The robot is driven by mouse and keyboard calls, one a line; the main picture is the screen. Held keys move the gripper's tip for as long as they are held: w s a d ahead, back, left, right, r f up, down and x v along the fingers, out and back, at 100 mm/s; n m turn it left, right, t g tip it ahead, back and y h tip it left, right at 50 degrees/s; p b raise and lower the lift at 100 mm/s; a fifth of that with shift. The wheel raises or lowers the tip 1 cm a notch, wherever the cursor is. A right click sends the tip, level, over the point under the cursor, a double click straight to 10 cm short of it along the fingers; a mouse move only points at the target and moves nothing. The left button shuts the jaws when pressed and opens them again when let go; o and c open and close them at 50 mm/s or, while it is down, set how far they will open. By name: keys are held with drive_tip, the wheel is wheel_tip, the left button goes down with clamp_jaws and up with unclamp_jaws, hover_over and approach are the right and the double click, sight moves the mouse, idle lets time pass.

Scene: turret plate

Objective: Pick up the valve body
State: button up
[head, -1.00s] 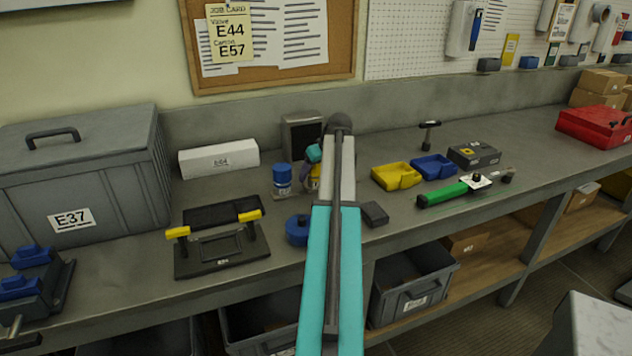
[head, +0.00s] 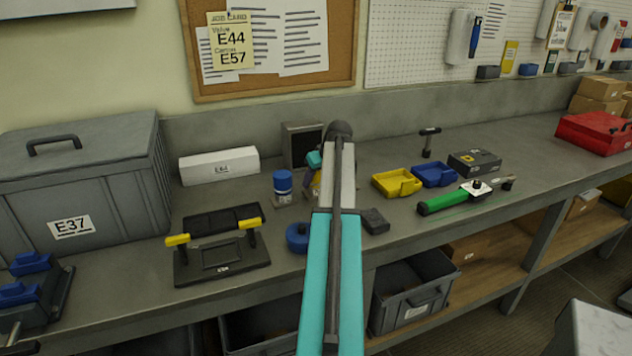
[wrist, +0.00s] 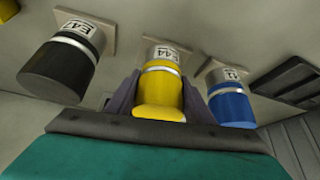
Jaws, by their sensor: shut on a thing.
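The yellow valve body (wrist: 160,88) labelled E44 stands between the two fingers of my gripper (wrist: 157,104) in the wrist view. The fingers are shut on its sides. Its grey labelled end rests at a pale square plate, and I cannot tell whether it is lifted off. A black valve body (wrist: 58,68) is to its left and a blue one (wrist: 230,98) to its right, both apart from the fingers. In the head view my arm hides most of the gripper; a sliver of the yellow body (head: 316,190) shows beside the blue one (head: 283,182). The job card (head: 231,40) reads Valve E44.
A grey box (head: 374,221) and a round blue object (head: 297,237) lie near the arm on the bench. Yellow (head: 396,183) and blue trays (head: 434,174) are at right.

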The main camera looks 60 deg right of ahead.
drive_tip(key=shift+d+r+b, duration=0.1)
drive_tip(key=shift+r+b, duration=0.5)
drive_tip(key=shift+r, duration=1.1)
drive_tip(key=s+a+b, duration=0.1)
drive_tip(key=s+a, duration=0.2)
drive_tip(key=s, duration=0.4)
drive_tip(key=s+a+r+b, duration=0.1)
drive_tip(key=s+a+b, duration=0.1)
drive_tip(key=s, duration=0.6)
drive_tip(key=shift+a+r, duration=0.3)
drive_tip(key=shift+a, duration=0.15)
drive_tip(key=shift+s, duration=0.15)
